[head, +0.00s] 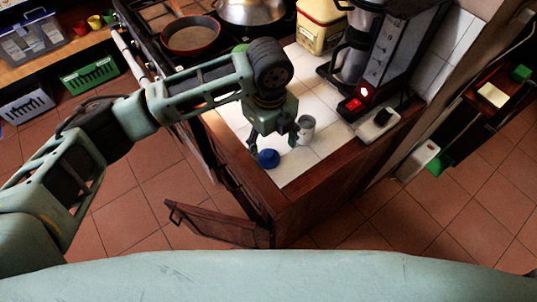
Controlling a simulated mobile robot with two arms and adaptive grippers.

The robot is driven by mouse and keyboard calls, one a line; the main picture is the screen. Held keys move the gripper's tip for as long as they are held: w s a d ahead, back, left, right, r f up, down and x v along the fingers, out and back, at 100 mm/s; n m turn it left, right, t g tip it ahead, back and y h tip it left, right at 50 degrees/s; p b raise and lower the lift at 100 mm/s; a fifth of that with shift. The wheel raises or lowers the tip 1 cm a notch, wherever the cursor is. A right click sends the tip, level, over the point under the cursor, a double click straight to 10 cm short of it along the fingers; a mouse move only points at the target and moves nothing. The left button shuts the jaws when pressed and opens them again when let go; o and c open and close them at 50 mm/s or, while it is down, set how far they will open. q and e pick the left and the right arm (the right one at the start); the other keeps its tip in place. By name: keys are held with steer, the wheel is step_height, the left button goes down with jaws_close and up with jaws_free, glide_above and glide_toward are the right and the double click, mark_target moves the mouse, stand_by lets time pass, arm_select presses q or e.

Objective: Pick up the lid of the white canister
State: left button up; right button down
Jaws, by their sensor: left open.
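Part of the canister's left side is close to or behind a finger. My right gripper is not in view.
A coffee machine (385,55) with a red light stands behind right. A cream tin (320,28) is at the back. A stove holds a red-rimmed pan (191,35) and a metal pot (250,10). A cabinet door (215,224) hangs open below the counter.

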mark_target(267, 153)
arm_select(q)
steer(key=shift+w+a+f, duration=0.1)
steer(key=shift+w+a, duration=0.05)
steer(key=f+p, duration=0.1)
steer(key=f, duration=0.3)
steer(key=f+p, duration=0.1)
steer(key=f, duration=0.1)
steer(key=shift+w+a+f+p, duration=0.1)
steer(key=shift+w+a+p, duration=0.15)
steer(key=shift+p, duration=0.1)
steer(key=shift+f, duration=0.6)
steer(key=c, duration=0.9)
steer(key=shift+c, duration=0.5)
steer(key=shift+r, duration=0.1)
